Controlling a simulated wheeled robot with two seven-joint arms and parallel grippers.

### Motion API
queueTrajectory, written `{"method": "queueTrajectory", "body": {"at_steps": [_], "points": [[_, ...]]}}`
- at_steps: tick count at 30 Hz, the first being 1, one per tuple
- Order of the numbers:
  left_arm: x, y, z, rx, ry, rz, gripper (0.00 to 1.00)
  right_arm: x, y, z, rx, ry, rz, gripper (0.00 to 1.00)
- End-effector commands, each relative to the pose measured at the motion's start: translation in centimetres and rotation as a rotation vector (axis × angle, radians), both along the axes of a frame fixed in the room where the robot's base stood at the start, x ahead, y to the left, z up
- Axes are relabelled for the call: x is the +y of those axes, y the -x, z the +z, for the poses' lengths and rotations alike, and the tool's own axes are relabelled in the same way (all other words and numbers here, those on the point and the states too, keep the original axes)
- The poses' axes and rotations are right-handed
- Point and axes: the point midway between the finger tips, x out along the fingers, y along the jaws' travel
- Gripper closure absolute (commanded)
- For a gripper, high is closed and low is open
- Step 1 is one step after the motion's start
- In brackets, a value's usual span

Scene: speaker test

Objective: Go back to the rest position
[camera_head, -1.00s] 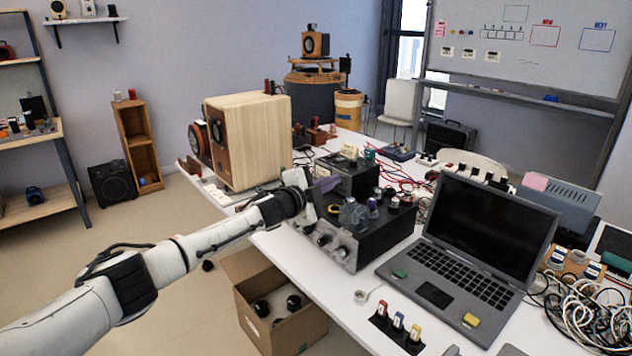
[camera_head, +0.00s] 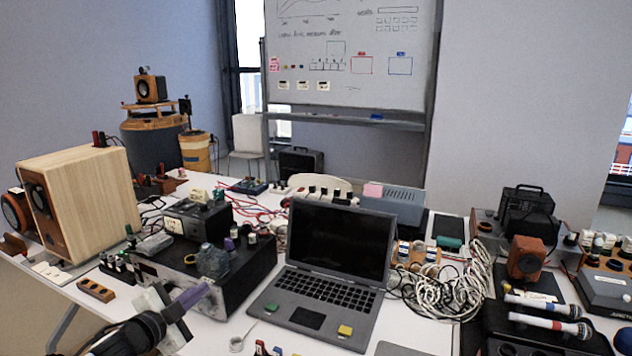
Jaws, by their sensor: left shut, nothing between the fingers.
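My left gripper (camera_head: 188,301) is at the lower left of the head view, shut and empty. Its dark wrist comes in from the bottom edge, and its purple-grey finger points right, in front of the black amplifier box (camera_head: 262,262). I cannot tell whether it touches the box. My right gripper is not in view.
An open laptop (camera_head: 335,235) stands mid-table, right of the amplifier. A wooden speaker cabinet (camera_head: 90,195) stands at the left. Tangled white cables (camera_head: 445,290) and microphones (camera_head: 550,323) lie at the right. A small wooden block (camera_head: 96,291) lies near the left table edge.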

Motion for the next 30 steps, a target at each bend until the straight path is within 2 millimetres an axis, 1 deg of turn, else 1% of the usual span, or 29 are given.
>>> {"method": "queueTrajectory", "body": {"at_steps": [1,2,3,5,6,8,9,11,12,14,15,17,18,21,24,25,27,30], "points": [[-2.6,2.3,-3.4,0.055,0.061,-0.013,1.00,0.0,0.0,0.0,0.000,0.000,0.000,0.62],[-3.8,3.5,-4.9,0.081,0.094,-0.017,1.00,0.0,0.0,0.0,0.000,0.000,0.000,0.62],[-5.4,5.2,-6.8,0.119,0.139,-0.018,1.00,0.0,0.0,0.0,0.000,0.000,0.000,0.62],[-7.6,8.1,-9.7,0.177,0.211,-0.013,1.00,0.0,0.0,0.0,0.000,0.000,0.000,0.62],[-9.0,10.2,-11.4,0.219,0.260,-0.005,1.00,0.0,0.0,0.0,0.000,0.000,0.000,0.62],[-10.7,13.6,-13.9,0.282,0.337,0.016,1.00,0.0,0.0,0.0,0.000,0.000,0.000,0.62],[-11.7,15.8,-15.4,0.323,0.385,0.036,1.00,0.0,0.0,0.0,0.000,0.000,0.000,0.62],[-12.7,19.2,-17.3,0.383,0.456,0.074,1.00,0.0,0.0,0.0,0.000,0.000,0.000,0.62],[-13.2,21.5,-18.5,0.424,0.501,0.104,1.00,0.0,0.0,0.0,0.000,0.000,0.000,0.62],[-13.7,25.0,-20.0,0.483,0.566,0.156,1.00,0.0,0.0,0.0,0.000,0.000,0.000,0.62],[-13.8,27.2,-20.9,0.519,0.604,0.194,1.00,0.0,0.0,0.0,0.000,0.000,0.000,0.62],[-13.7,30.4,-22.0,0.570,0.654,0.254,1.00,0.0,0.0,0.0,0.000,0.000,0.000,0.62],[-13.5,32.4,-22.6,0.600,0.682,0.295,1.00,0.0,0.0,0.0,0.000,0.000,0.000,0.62],[-12.8,36.6,-23.8,0.660,0.732,0.384,1.00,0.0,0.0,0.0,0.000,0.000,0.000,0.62],[-12.1,39.4,-24.4,0.697,0.758,0.447,1.00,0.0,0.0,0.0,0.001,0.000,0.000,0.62],[-12.0,40.0,-24.5,0.705,0.763,0.460,1.00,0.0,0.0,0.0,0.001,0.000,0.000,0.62],[-11.7,40.8,-24.6,0.715,0.769,0.480,1.00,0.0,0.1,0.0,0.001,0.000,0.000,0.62],[-11.6,41.2,-24.7,0.720,0.771,0.488,1.00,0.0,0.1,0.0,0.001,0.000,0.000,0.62]]}}
